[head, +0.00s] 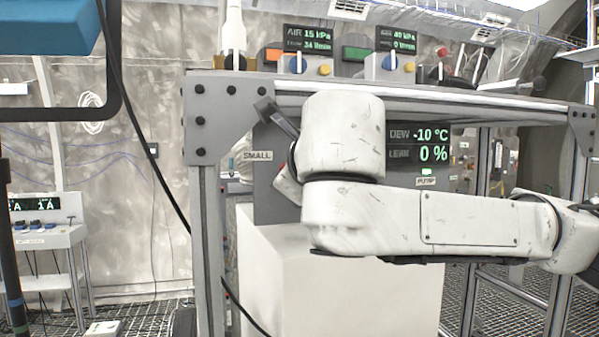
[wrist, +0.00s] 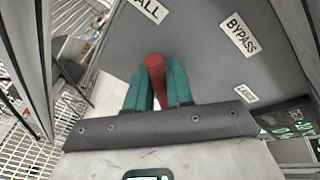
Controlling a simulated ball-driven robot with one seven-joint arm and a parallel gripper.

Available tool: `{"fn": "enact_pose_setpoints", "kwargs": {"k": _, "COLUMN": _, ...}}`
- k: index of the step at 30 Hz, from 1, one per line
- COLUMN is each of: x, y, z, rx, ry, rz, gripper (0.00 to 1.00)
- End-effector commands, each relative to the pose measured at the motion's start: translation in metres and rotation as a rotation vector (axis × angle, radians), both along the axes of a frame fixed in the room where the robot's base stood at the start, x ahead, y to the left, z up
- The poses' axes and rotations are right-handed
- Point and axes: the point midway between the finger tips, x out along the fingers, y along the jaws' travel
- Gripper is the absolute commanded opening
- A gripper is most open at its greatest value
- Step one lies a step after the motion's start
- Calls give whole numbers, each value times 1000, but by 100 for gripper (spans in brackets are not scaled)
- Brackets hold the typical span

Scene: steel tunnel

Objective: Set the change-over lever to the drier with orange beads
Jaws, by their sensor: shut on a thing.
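In the wrist view my gripper (wrist: 158,88) has its teal fingers shut around a red lever handle (wrist: 154,68). The handle stands in front of a grey panel (wrist: 200,50). A label ending in "ALL" (wrist: 146,8) is above the handle, "BYPASS" (wrist: 240,33) is to its right, and a smaller label (wrist: 246,94), hard to read, is at lower right. In the head view the "SMALL" label (head: 257,155) shows on the panel beside my arm. My arm hides the lever there. The lever's pivot and exact setting cannot be told. I cannot identify any drier beads.
The panel is under a metal frame bench (head: 200,125). A display (head: 418,144) reads dew -10 °C and 0 %. A pale box (head: 270,285) stands below. A black cable (head: 150,150) hangs at left.

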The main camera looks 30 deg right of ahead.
Motion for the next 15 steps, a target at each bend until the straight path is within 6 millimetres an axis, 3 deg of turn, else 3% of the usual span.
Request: {"fn": "enact_pose_setpoints", "kwargs": {"k": 15, "x": 1, "y": 2, "z": -2, "rx": -51, "ry": 14, "rz": 0, "gripper": 0}}
